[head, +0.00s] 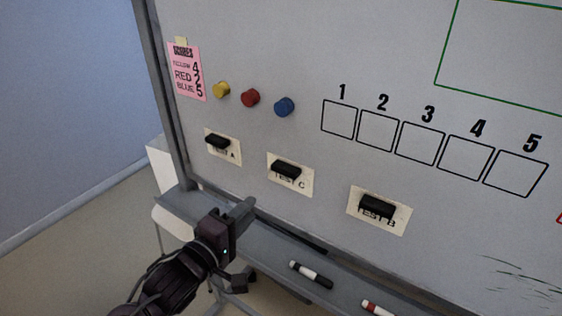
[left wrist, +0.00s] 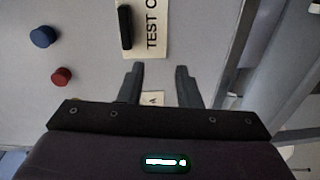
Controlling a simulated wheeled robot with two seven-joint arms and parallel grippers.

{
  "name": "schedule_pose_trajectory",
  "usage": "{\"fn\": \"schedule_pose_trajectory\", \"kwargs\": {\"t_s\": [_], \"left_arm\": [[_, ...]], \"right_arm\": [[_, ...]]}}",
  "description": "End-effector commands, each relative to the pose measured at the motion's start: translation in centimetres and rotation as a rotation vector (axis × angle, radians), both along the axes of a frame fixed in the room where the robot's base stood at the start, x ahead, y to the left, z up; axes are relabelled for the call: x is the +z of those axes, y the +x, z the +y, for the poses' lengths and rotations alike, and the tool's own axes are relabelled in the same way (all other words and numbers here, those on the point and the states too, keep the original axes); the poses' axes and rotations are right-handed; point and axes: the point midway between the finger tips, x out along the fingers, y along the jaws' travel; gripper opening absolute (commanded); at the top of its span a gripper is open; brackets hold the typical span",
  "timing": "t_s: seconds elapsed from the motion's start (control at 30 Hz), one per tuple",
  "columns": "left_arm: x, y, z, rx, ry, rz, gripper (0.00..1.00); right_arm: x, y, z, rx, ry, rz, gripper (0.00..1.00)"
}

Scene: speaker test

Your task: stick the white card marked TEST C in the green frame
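The white card marked TEST C (head: 303,184) is on the whiteboard, with a black block-shaped handle (head: 286,169) across it that partly covers the lettering. The card also shows at the top of the left wrist view (left wrist: 153,45). The green frame (head: 447,42) is drawn on the board at the upper right, partly cut off by the picture edge; its visible inside is bare. My left gripper (head: 247,210) is below and left of the TEST C card, near the tray. In the left wrist view its two fingers (left wrist: 160,76) are apart with nothing held between them. My right gripper is out of view.
The TEST A card (head: 232,157) and TEST B card (head: 399,222) flank TEST C. Yellow, red and blue magnets (head: 284,107) and a pink note (head: 186,78) sit above. Numbered boxes (head: 420,143) lie to the right. The tray below holds markers (head: 311,274).

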Motion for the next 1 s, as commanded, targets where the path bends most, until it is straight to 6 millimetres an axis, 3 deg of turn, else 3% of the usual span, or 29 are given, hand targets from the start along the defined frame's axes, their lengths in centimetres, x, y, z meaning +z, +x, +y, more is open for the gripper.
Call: {"fn": "schedule_pose_trajectory", "kwargs": {"t_s": [0.03, 0.1, 0.2, 0.37, 0.77, 1.0], "left_arm": [[2.1, -0.8, -0.5, -0.017, -0.035, -0.009, 0.31], [3.7, -1.5, -1.0, -0.033, -0.071, -0.013, 0.31], [4.5, -1.8, -1.4, -0.044, -0.095, -0.012, 0.31], [4.5, -0.9, -2.1, -0.045, -0.101, -0.013, 0.31], [4.3, 3.8, -5.4, -0.043, -0.097, -0.015, 0.31], [4.8, 5.7, -6.8, -0.043, -0.099, -0.011, 0.31]], "right_arm": [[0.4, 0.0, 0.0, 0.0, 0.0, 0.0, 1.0], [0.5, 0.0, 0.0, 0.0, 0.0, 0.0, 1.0], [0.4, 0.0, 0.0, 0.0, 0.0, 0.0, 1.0], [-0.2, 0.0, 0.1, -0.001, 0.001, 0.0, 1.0], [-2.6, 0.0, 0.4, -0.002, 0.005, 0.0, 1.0], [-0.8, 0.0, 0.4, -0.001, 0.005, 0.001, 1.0]]}}
